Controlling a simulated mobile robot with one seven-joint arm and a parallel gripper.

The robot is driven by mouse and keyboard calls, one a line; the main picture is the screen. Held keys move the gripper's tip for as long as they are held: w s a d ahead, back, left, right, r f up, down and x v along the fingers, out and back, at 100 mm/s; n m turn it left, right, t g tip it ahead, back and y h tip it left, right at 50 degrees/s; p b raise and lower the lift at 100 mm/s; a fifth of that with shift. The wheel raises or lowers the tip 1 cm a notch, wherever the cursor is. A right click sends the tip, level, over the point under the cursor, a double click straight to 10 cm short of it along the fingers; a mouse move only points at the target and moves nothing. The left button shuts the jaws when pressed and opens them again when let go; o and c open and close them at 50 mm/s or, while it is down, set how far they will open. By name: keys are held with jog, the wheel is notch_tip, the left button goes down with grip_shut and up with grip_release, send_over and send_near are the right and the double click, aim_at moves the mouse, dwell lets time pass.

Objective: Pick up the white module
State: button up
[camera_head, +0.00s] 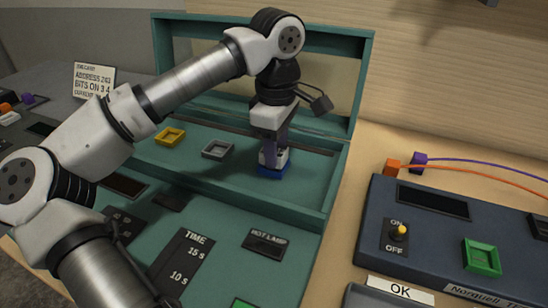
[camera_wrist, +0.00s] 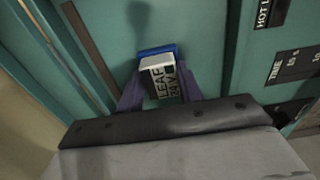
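The white module (camera_head: 280,157) is a small block in the blue socket (camera_head: 272,172) on the floor of the teal case. In the wrist view the white module (camera_wrist: 160,82) shows a dark label reading "LEAF 24V", with the blue socket (camera_wrist: 156,49) at its far edge. My gripper (camera_head: 272,155) points down over it. In the wrist view the purple fingers of my gripper (camera_wrist: 161,78) lie against both sides of the module, with no clear gap. The module's lower part is hidden in the socket.
A grey socket (camera_head: 217,149) and a yellow socket (camera_head: 170,137) sit left of the blue one, both empty. The case's raised teal frame (camera_head: 362,75) stands behind my gripper. A dark console (camera_head: 455,235) with a switch and cables is at right.

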jog(key=c, duration=0.4)
jog(key=shift+r, duration=0.1)
jog(key=shift+c, duration=0.2)
notch_tip(320, 180, up, 20)
jog(key=p, duration=0.3)
